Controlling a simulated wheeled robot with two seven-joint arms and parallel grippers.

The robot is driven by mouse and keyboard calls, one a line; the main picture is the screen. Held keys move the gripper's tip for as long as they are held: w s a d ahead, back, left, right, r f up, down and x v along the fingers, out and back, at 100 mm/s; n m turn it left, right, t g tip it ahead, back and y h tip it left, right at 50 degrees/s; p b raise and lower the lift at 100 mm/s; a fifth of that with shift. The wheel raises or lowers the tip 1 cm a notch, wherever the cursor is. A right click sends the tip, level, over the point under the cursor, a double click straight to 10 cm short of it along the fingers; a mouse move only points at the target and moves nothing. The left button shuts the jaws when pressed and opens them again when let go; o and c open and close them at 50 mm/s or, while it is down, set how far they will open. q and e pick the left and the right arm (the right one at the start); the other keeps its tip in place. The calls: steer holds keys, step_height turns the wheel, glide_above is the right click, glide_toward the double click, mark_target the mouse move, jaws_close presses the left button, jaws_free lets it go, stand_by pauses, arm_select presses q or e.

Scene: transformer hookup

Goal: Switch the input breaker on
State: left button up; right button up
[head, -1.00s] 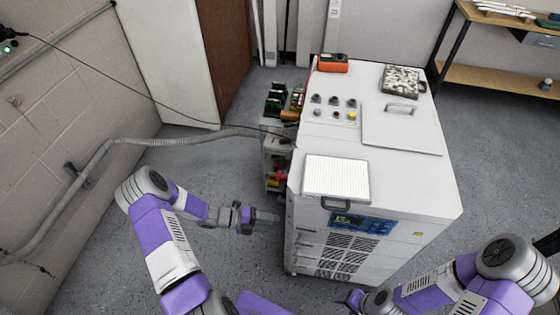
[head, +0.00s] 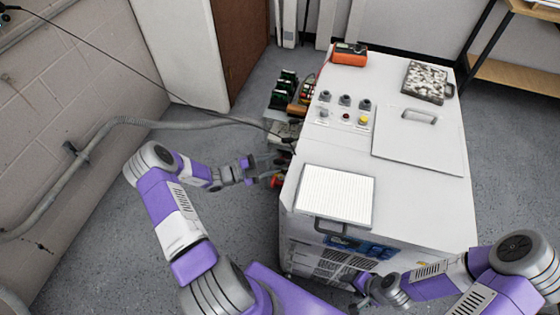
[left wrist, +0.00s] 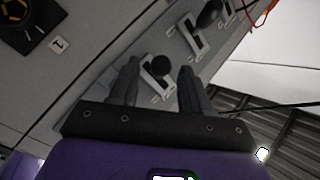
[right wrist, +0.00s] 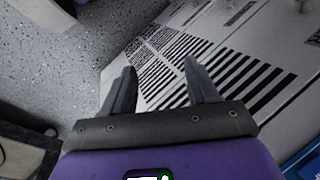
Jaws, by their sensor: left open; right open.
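In the left wrist view, a grey panel (left wrist: 82,88) carries a row of breaker levers. One lever with a round black knob (left wrist: 160,67) sits between the spread fingers of my left gripper (left wrist: 159,72); contact cannot be told. A second lever (left wrist: 190,36) is up and to the right of it. Labels are too small to read, so I cannot tell which is the input breaker. In the head view, my left gripper (head: 268,163) is at the left side of the white cabinet (head: 440,205). My right gripper (head: 358,288) is open and empty by the cabinet's front vents (right wrist: 170,65).
A red and yellow part (head: 278,181) is just below my left gripper. A white pad (head: 337,195) and an orange meter (head: 349,54) are on the cabinet top.

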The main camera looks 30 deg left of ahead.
mark_target(275, 163)
arm_select(q)
steer(key=shift+x, duration=1.5)
jaws_close()
